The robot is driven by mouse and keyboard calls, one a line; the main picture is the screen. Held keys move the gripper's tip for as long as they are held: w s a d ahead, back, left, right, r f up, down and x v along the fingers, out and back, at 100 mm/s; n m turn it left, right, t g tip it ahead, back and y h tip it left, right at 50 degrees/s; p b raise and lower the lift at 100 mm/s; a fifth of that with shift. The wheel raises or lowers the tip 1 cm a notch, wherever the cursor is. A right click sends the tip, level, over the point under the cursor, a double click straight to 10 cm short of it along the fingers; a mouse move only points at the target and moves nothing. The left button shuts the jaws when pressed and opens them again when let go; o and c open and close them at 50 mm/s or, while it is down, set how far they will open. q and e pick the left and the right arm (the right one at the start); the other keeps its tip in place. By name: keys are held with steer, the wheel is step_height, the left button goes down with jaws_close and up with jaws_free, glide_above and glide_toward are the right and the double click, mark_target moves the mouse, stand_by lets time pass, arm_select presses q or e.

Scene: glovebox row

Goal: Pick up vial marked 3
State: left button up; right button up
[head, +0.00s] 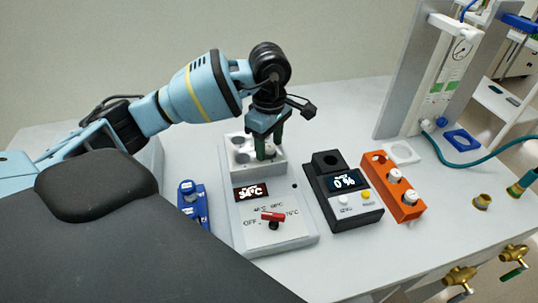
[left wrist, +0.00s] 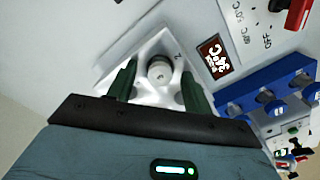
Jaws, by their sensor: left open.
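A vial with a pale cap (left wrist: 160,72) stands in a well of the white heater block (head: 237,141). A number on its cap is too small to read. My left gripper (head: 269,146) is over the block, pointing down. Its green fingers are open, one on each side of the cap in the left wrist view (left wrist: 158,76); I cannot tell whether they touch it. In the head view the fingers largely hide this vial. Two white-capped vials (head: 396,175) stand in the orange rack (head: 376,162); their marks are not readable. My right gripper is not in view.
The heater's front has a display (head: 250,192) and a red knob (head: 273,216). A blue rack (head: 193,205) stands left of it. A black meter reading 0 % (head: 344,183) stands to its right. A stand with a blue-green hose (head: 462,159) is at the back right.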

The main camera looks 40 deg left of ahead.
mark_target(269, 147)
arm_select(q)
steer(key=c, duration=1.1)
step_height(269, 147, up, 10)
steer(key=shift+r, duration=0.1)
